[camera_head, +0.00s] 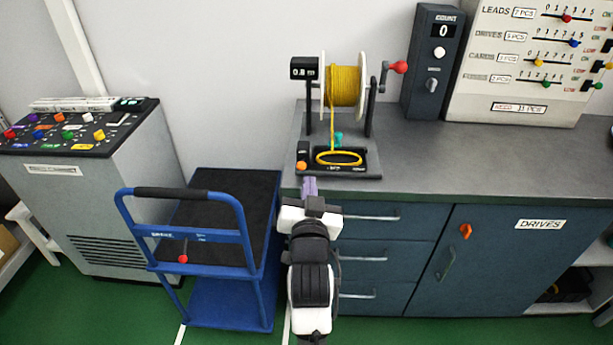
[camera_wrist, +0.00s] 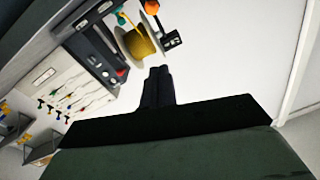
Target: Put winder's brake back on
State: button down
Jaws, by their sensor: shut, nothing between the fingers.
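The winder stands on the grey counter; its spool (camera_head: 343,85) of yellow cable is held between two pale discs, and the spool also shows in the wrist view (camera_wrist: 140,42). A crank with a red knob (camera_head: 400,67) sticks out at its right. Its black base (camera_head: 345,170) carries a loop of yellow cable, a teal piece (camera_head: 338,138) and an orange knob (camera_head: 301,165) at the front left. I cannot tell which part is the brake. My gripper (camera_head: 310,184) is shut and empty, just in front of the base near the orange knob; its fingers show together in the wrist view (camera_wrist: 157,76).
A blue cart (camera_head: 190,239) with a red-knobbed lever (camera_head: 183,258) stands left of my arm. A grey console (camera_head: 120,190) is further left. A dark count box (camera_head: 432,65) and a panel of sliders (camera_head: 530,65) stand right of the winder. The counter's right part (camera_head: 500,160) is clear.

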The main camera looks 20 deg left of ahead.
jog(key=w+b, duration=0.1)
jog(key=b, duration=0.2)
send_over(304, 168)
jog(key=d+v, duration=0.1)
jog(key=v, duration=0.3)
jog(key=f, duration=0.1)
jog(key=w+a+f, duration=0.1)
jog(key=f+p, duration=0.1)
jog(key=shift+w+a, duration=0.3)
jog(key=shift+f, duration=0.15)
jog(key=shift+s+f+t+b, duration=0.1)
jog(key=shift+f+t+b, duration=0.15)
jog(key=shift+b, duration=0.65)
